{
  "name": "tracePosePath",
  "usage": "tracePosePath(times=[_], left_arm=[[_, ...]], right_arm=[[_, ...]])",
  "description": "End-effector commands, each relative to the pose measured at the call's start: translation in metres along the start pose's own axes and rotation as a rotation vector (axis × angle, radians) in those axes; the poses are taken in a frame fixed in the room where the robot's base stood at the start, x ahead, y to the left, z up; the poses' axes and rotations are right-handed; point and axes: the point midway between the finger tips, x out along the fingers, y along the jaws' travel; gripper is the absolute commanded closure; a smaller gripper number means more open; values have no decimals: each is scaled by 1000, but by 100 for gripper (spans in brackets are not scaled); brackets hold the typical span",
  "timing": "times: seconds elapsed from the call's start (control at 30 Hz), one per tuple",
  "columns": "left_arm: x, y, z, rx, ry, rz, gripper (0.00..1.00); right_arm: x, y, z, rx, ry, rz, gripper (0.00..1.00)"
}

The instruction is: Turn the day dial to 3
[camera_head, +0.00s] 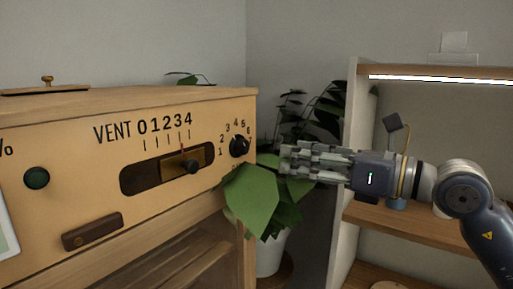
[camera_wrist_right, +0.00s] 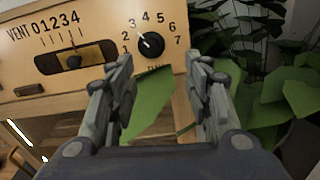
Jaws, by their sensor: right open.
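The day dial (camera_head: 239,146) is a round black knob on the right end of the wooden panel, ringed by the numbers 1 to 7. In the right wrist view the dial (camera_wrist_right: 151,45) has a white mark pointing up and left, toward about 2 to 3; the exact number is hard to tell. My right gripper (camera_head: 287,160) is open and empty, to the right of the dial and apart from it. In the right wrist view its fingers (camera_wrist_right: 160,70) are spread below the dial. My left gripper is not in view.
A leafy plant (camera_head: 252,198) stands close by the panel's right end, near my right fingers. A wooden shelf (camera_head: 430,215) stands at right.

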Motion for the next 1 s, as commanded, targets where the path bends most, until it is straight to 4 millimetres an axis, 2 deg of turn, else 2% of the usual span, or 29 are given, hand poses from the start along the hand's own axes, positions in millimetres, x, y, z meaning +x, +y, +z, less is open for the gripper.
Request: tracePosePath(times=[0.1,0.2,0.27,0.43,0.5,0.57,0.67,0.87,1.0], left_arm=[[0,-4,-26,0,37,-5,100],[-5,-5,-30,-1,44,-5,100],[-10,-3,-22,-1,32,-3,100],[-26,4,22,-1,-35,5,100],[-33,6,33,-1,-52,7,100],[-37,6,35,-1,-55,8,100],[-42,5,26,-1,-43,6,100],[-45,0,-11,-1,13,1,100],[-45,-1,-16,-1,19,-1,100]], right_arm=[[-3,8,-1,-94,0,0,54],[6,9,2,-102,-1,1,54],[15,9,2,-99,0,2,54],[48,10,4,-97,0,3,54],[62,9,4,-96,-1,2,54],[72,9,3,-95,0,2,54],[86,9,2,-95,0,1,54],[102,8,0,-97,0,0,54],[103,8,-1,-98,0,-1,54]])
